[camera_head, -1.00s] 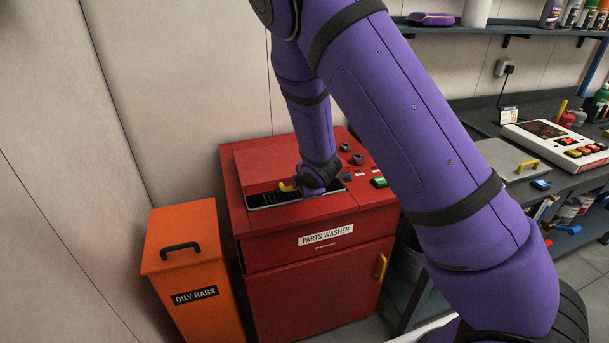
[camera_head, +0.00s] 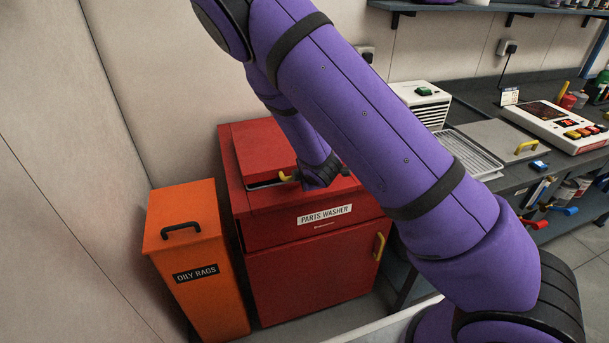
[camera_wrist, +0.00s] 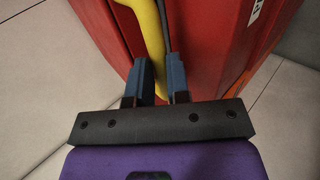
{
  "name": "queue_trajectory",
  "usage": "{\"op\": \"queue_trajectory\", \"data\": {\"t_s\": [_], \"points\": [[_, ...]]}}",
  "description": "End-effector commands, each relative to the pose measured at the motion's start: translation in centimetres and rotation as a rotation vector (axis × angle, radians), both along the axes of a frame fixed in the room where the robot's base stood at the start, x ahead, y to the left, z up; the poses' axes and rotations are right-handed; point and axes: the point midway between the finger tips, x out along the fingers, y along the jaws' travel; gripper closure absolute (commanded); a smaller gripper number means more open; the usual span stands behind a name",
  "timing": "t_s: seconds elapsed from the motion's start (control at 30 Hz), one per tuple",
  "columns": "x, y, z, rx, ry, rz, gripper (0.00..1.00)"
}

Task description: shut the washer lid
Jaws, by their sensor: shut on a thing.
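The red parts washer (camera_head: 300,265) stands by the wall in the head view. Its red lid (camera_head: 262,150) covers most of the top opening, and a thin dark gap shows along the lid's front edge. The lid's yellow handle (camera_head: 287,177) is at that edge, partly hidden by my wrist. In the wrist view the yellow handle (camera_wrist: 149,30) runs between the two fingers of my gripper (camera_wrist: 156,75), which is shut on it. My arm hides the right part of the washer's top.
An orange oily rags bin (camera_head: 186,250) stands close at the washer's left. A workbench with a white control box (camera_head: 555,125) and a wire tray (camera_head: 470,152) is at the right. A yellow door handle (camera_head: 380,246) is on the washer's front.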

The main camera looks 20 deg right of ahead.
Motion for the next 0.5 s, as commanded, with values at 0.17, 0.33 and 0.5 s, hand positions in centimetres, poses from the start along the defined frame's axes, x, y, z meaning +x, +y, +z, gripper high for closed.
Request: {"op": "queue_trajectory", "data": {"t_s": [0.17, 0.33, 0.5], "points": [[0.07, -0.02, 0.07, 0.002, -0.002, -0.002, 0.58], [0.05, -0.01, 0.05, 0.001, -0.001, -0.001, 0.58], [-0.25, 0.02, 0.33, 0.001, -0.001, -0.001, 0.58]]}}
